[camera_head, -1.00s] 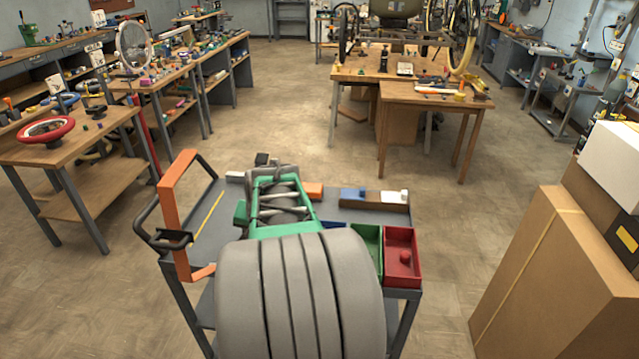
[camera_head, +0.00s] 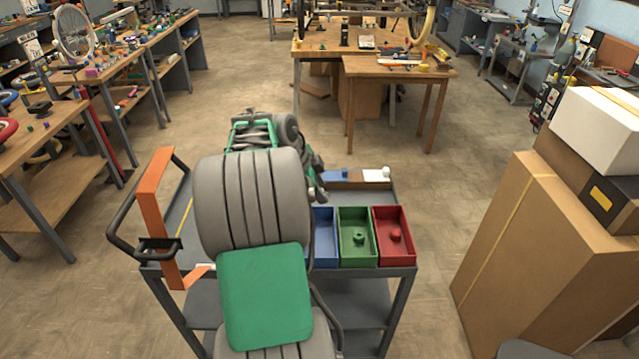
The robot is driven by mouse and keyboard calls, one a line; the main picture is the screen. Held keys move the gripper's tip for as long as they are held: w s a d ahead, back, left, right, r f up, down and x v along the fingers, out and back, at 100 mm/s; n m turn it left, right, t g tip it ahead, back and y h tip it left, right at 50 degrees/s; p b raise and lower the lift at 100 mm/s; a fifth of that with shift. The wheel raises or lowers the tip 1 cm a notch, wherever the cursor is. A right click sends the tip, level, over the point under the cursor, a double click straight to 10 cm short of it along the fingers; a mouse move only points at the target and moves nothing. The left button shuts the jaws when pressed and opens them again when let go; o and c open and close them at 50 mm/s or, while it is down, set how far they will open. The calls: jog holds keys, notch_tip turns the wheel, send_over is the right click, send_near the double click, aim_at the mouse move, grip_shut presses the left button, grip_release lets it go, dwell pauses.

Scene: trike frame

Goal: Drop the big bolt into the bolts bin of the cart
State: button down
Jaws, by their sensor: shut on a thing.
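My gripper (camera_head: 317,188) shows only in part, behind my bulky grey and green arm, above the cart just behind the bins. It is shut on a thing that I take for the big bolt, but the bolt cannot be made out. The cart (camera_head: 365,283) carries a row of open bins at its near right edge: a blue bin (camera_head: 326,258), a green bin (camera_head: 357,260) and a red bin (camera_head: 396,257). A green nut-like part (camera_head: 358,236) lies in the green bin and a red knob-like part (camera_head: 395,236) in the red bin. My arm covers the blue bin's left side. No bin label is legible.
A low holder (camera_head: 352,184) with blue and white blocks lies behind the bins. An orange upright (camera_head: 153,190) with a black handle rises at the cart's left. Stacked cardboard boxes (camera_head: 545,245) stand on the right. A wooden table (camera_head: 398,71) stands beyond open floor.

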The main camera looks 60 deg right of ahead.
notch_tip(320, 180, down, 2)
jog(key=c, duration=0.8)
grip_release()
jog(key=shift+c, duration=0.2)
jog(key=b+v, duration=0.1)
jog(key=v, duration=0.7)
